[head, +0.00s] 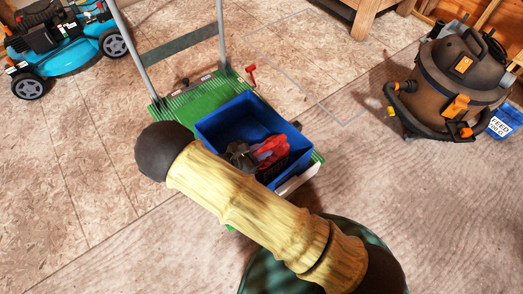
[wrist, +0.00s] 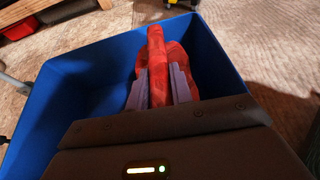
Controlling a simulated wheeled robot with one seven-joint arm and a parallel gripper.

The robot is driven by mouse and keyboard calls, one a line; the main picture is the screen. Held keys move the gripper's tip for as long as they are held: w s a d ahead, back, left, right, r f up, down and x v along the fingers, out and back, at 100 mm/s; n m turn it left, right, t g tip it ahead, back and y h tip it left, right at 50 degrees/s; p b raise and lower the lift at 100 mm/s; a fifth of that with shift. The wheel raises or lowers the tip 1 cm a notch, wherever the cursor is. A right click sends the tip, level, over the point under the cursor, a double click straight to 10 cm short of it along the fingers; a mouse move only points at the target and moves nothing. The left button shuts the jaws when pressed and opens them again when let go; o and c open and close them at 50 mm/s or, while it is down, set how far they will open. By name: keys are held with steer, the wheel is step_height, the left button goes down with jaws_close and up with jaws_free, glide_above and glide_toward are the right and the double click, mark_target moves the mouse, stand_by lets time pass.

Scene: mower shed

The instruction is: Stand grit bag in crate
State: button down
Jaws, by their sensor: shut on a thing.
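The blue crate (head: 222,121) stands on a green flatbed cart (head: 180,103). The red grit bag (head: 271,151) is inside the crate, towards its right side in the head view. In the wrist view the red bag (wrist: 157,60) stands up between the two grey fingers of my gripper (wrist: 158,88), which is shut on it. The blue crate walls (wrist: 88,68) rise around it. The bag's lower part is hidden, so I cannot tell whether it touches the crate floor. My arm covers the crate's near left side in the head view.
A turquoise mower (head: 75,50) stands at the upper left. A brown shop vacuum (head: 460,80) and a blue feed container (head: 506,121) are at the right. The cart's grey handle (head: 180,46) rises behind the crate. Floor between cart and vacuum is mostly clear.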

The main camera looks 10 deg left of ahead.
steer(key=c, duration=1.2)
jaws_free()
steer(key=shift+f, duration=0.1)
steer(key=shift+c, duration=0.2)
steer(key=shift+s+r, duration=0.1)
steer(key=shift+r, duration=0.1)
steer(key=p+v, duration=0.5)
steer(key=v, duration=0.6)
steer(key=shift+s+a+r, duration=0.15)
steer(key=shift+s+a, duration=0.1)
steer(key=shift+a, duration=0.05)
